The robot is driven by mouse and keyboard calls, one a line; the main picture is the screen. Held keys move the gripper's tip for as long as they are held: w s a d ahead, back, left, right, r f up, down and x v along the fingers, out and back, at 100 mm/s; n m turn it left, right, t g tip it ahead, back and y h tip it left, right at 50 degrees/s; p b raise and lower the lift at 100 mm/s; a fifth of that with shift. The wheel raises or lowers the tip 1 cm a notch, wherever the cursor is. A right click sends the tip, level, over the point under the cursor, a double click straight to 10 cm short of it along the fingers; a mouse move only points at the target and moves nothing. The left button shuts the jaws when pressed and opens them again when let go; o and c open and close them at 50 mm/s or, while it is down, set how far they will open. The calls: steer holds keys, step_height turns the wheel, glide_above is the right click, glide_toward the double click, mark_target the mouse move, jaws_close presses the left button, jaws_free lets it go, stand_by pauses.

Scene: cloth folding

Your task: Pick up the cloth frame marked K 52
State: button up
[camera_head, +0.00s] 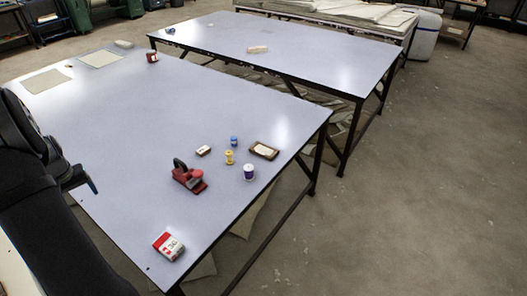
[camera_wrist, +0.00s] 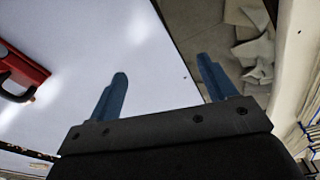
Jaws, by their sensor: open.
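I cannot read K 52 on anything. A small brown-rimmed frame with a pale centre (camera_head: 264,150) lies flat near the right edge of the near table; it may be the cloth frame, but I cannot tell. Flat pale cloth-like pieces lie at the table's far left, one (camera_head: 46,80) beside another (camera_head: 100,59). My gripper (camera_head: 88,183) is at the left in the head view, partly hidden by my dark arm. In the wrist view my gripper (camera_wrist: 165,84) has two blue fingers wide apart, with nothing between them. It is away from the brown-rimmed frame.
A red tool (camera_head: 189,177), yellow spool (camera_head: 229,157), blue spool (camera_head: 234,141), purple-and-white spool (camera_head: 249,172), small brown-and-white block (camera_head: 203,150) and red-white box (camera_head: 169,245) stand on the near table (camera_head: 130,130). A second table (camera_head: 300,50) stands behind. The near table's middle is clear.

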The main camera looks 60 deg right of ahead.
steer(key=shift+o, duration=1.3)
steer(key=t, duration=0.5)
glide_above(264, 149)
steer(key=s+a, duration=0.2)
steer(key=s, duration=0.8)
steer(key=shift+n+h, duration=0.4)
steer(key=x, duration=1.6)
steer(key=shift+w+f, duration=0.2)
steer(key=shift+w, duration=0.05)
steer(key=c, duration=1.1)
